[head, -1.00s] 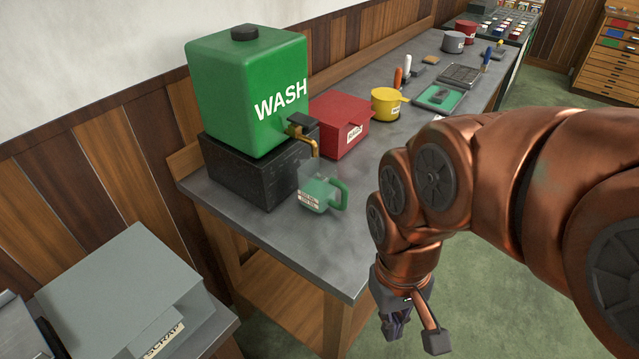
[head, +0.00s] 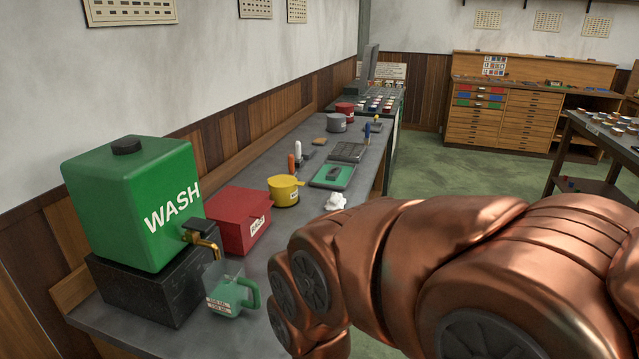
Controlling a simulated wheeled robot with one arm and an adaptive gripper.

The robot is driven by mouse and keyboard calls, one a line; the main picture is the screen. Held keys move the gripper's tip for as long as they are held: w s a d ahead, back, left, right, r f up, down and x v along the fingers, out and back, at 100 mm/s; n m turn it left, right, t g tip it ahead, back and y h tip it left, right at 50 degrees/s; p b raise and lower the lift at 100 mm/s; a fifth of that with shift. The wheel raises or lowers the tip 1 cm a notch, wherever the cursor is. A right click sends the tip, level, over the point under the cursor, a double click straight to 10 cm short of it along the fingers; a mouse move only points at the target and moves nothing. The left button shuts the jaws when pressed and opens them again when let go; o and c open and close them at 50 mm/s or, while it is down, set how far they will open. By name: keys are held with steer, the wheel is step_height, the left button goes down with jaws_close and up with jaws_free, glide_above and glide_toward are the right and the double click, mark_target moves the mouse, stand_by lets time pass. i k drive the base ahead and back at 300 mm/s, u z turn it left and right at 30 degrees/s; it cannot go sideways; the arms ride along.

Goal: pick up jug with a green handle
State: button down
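The jug (head: 228,292) with a green handle (head: 250,293) stands upright on the grey bench top. It is clear above and green in its lower part, with a white label on its front. It sits below the brass tap of the green WASH tank, its handle facing right. My copper arm reaches in from the right of the head view and ends low, to the right of the jug. My gripper is below the picture's lower edge and cannot be seen.
The green WASH tank (head: 120,215) rests on a black block (head: 150,290) left of the jug. A red box (head: 236,222), a yellow pot (head: 283,192) and a green tray (head: 325,182) stand farther along the bench. Green floor lies right of the bench.

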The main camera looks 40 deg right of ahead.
mark_target(225, 282)
steer(key=z, duration=1.1)
steer(key=k, duration=1.05)
steer(key=u, duration=1.35)
steer(key=i, duration=0.5)
